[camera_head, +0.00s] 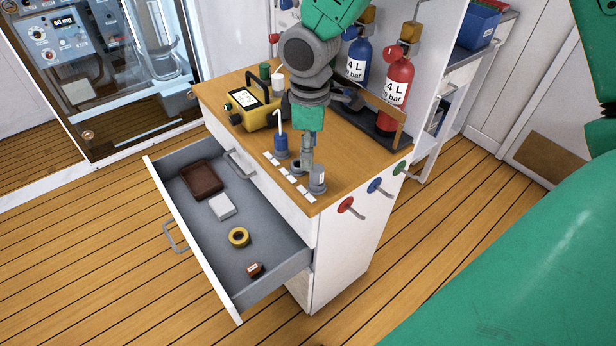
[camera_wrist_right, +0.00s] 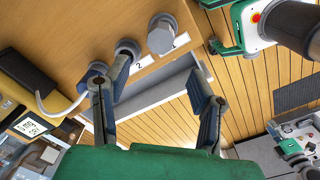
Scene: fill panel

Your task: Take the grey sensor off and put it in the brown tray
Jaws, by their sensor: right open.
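The grey sensor (camera_head: 317,180) stands upright on the wooden cabinet top, near its front right corner. In the wrist view a grey round-headed fitting (camera_wrist_right: 162,36), apparently this sensor, lies beyond my fingertips. My right gripper (camera_head: 308,160) points down close above the sensor. In the wrist view it is open (camera_wrist_right: 158,74), with nothing between its fingers; its left finger partly covers a second grey fitting (camera_wrist_right: 126,49). The brown tray (camera_head: 203,180) lies at the back of the open drawer and looks empty. A green part with dark ends (camera_wrist_right: 240,28), perhaps my left gripper, is unclear.
The open drawer (camera_head: 285,268) also holds a white box (camera_head: 222,206), a yellow ring (camera_head: 238,237) and a small reddish item (camera_head: 255,270). A yellow device (camera_head: 250,105) and a blue fitting with a white tube (camera_head: 281,147) stand left of my gripper; gas bottles (camera_head: 397,90) stand behind.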

